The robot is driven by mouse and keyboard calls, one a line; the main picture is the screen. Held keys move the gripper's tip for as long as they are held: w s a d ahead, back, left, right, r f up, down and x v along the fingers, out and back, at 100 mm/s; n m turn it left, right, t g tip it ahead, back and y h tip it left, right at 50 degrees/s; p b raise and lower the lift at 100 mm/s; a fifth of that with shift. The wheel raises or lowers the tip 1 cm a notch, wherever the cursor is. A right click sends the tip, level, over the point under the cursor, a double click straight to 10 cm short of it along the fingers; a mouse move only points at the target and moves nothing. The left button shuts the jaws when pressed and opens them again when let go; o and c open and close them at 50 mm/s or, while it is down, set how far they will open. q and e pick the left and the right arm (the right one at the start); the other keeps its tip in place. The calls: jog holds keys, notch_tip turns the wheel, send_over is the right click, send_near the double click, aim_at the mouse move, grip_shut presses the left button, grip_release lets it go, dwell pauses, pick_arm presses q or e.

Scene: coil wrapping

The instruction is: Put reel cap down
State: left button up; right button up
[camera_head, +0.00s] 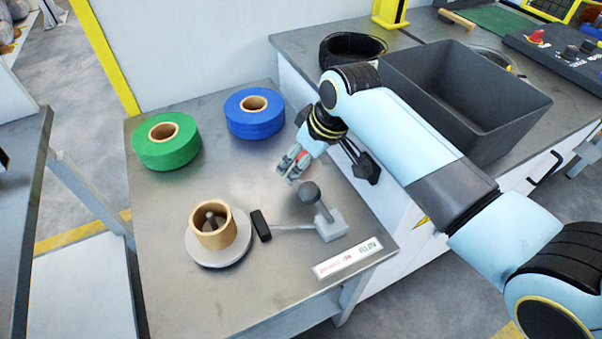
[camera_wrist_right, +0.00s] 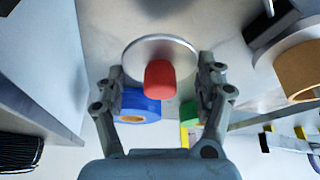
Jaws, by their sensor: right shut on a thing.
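The reel cap is a pale metal disc (camera_wrist_right: 133,62) with a red knob (camera_wrist_right: 160,80), seen between the fingers in the right wrist view. My right gripper (camera_wrist_right: 163,85) is shut on the reel cap. In the head view the right gripper (camera_head: 290,168) is above the bench, right of the blue roll and behind the lever. Only a little red shows between its fingers there; the disc cannot be made out. The cardboard core (camera_head: 213,235) stands around a spindle on a round grey plate (camera_head: 218,258), to the gripper's front left. My left gripper is not in view.
A green roll (camera_head: 166,148) and a blue roll (camera_head: 254,122) lie at the back of the metal bench (camera_head: 170,210). A grey lever with a round knob (camera_head: 310,193) stands near a brake/run label (camera_head: 348,257). A dark bin (camera_head: 470,105) is on the right counter. The bench's middle is clear.

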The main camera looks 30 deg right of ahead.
aim_at(303, 174)
jog(key=shift+f+b, duration=0.3)
jog(key=shift+f, duration=1.9)
jog(key=shift+f, duration=0.1)
jog(key=o, duration=1.3)
jog(key=p+v, duration=0.2)
jog(key=v, duration=1)
jog(key=shift+w, duration=0.15)
